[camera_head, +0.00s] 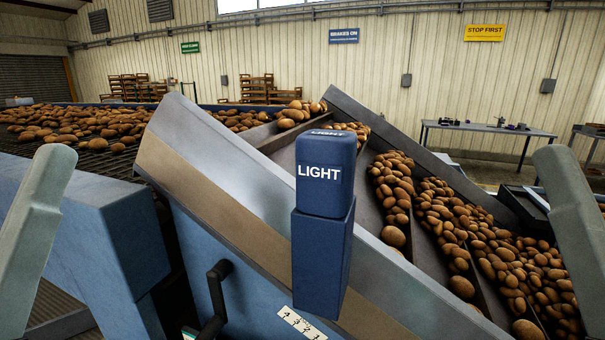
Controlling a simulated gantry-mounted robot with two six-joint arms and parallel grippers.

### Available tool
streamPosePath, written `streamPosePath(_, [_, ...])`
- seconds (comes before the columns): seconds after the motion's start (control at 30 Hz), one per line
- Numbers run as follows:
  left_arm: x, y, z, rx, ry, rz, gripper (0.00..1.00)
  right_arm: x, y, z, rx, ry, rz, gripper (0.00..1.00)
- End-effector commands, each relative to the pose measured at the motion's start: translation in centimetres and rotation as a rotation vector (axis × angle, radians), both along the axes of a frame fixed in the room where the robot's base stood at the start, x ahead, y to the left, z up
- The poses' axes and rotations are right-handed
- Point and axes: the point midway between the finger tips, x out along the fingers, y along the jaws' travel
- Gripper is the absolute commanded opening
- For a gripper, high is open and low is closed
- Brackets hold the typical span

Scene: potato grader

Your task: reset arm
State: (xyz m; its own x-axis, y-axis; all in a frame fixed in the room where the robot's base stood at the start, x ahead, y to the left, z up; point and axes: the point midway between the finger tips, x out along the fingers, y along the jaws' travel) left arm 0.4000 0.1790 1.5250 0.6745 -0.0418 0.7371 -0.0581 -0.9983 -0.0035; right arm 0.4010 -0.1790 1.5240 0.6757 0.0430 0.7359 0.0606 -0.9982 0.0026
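A grey-green link of my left arm (36,235) stands upright at the left edge of the head view. A matching link of my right arm (572,235) stands at the right edge. Both links are apart from the grader. Neither gripper shows, so I cannot see their fingers or anything held.
A blue block marked LIGHT (324,172) sits on a blue post (321,255) in front of the sloping grader side (245,185). A black crank handle (215,300) is lower left. Potatoes (440,215) fill the lanes behind. A table (490,128) stands at the back right.

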Motion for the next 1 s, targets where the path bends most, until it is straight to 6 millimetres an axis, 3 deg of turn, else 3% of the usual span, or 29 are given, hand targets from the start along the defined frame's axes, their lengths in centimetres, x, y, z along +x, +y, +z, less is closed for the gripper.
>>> streamPosePath(0.03, [0.0, 0.0, 4.7, 0.0, 0.001, 0.0, 0.81, 0.0, 0.0, 4.7, 0.0, 0.001, 0.0, 0.71])
streamPosePath(0.4, [0.1, 0.0, 22.6, 0.0, 0.003, -0.002, 0.81, 0.0, 0.0, 22.6, 0.0, 0.001, 0.0, 0.71])
streamPosePath(0.5, [0.1, 0.0, 26.7, 0.0, 0.003, -0.002, 0.81, 0.0, 0.0, 26.7, 0.0, 0.001, 0.0, 0.71])
streamPosePath(0.6, [0.1, 0.0, 29.4, 0.0, 0.003, -0.002, 0.81, 0.0, 0.0, 29.5, 0.0, 0.001, 0.0, 0.71])
streamPosePath(0.7, [0.1, 0.0, 30.6, 0.0, 0.004, -0.002, 0.81, 0.0, 0.0, 30.7, 0.0, 0.001, 0.0, 0.71])
streamPosePath(1.0, [0.1, 0.0, 30.3, 0.0, 0.003, -0.002, 0.81, 0.1, 0.0, 30.4, 0.0, 0.002, 0.0, 0.71])
